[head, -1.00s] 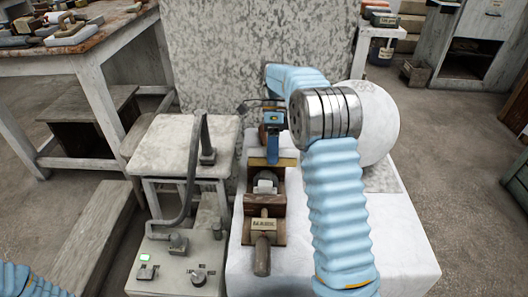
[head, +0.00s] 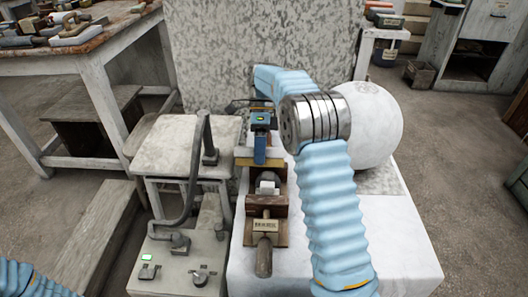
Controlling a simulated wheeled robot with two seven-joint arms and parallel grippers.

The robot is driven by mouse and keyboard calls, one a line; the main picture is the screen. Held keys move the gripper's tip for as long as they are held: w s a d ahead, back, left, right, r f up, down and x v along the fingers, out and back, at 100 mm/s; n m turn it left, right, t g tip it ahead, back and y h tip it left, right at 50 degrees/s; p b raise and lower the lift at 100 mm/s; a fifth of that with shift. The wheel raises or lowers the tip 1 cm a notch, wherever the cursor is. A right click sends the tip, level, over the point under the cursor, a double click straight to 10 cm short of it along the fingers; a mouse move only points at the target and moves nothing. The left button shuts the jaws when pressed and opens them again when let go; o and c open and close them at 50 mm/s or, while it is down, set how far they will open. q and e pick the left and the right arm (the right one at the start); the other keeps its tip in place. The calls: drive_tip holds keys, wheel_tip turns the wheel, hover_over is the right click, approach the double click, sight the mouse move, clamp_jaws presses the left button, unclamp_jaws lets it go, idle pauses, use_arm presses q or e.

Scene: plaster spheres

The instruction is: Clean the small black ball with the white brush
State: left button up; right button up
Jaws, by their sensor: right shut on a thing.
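My right arm reaches over the white slab from the right, and its gripper (head: 260,145) is shut on a pale, tan-edged bar (head: 243,153), which looks like the white brush. The bar lies crosswise above the far end of a brown wooden holder (head: 280,208). A small dark rounded thing (head: 266,177), perhaps the black ball, sits in the holder just nearer than the bar, with a pale block in front of it. I cannot tell whether the bar touches it. My left gripper is out of view; only my left arm shows at the lower left.
A large white sphere (head: 375,125) stands right of my right wrist on the white slab (head: 400,235). A grey control box (head: 180,275) with a bent dark pipe and a small stool (head: 165,150) are on the left. A cluttered workbench (head: 85,45) stands behind left.

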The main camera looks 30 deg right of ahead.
sight(272, 150)
drive_tip(key=shift+a+f, duration=0.1)
drive_tip(key=shift+s+d+f, duration=0.1)
drive_tip(key=shift+s+d, duration=0.6)
drive_tip(key=shift+d, duration=0.3)
drive_tip(key=shift+s+d, duration=0.65)
drive_tip(key=shift+d, duration=0.35)
drive_tip(key=shift+w+a+r, duration=0.2)
drive_tip(key=shift+w, duration=0.2)
drive_tip(key=shift+w+a+r, duration=0.15)
drive_tip(key=shift+w+a, duration=0.05)
drive_tip(key=shift+w, duration=0.15)
drive_tip(key=shift+w+a+r, duration=0.25)
drive_tip(key=shift+w+a, duration=0.05)
drive_tip(key=shift+a, duration=0.05)
drive_tip(key=shift+s+a+f, duration=0.25)
drive_tip(key=shift+s+f, duration=0.05)
drive_tip(key=shift+f, duration=0.15)
drive_tip(key=shift+s+a+f, duration=0.1)
drive_tip(key=shift+f, duration=0.1)
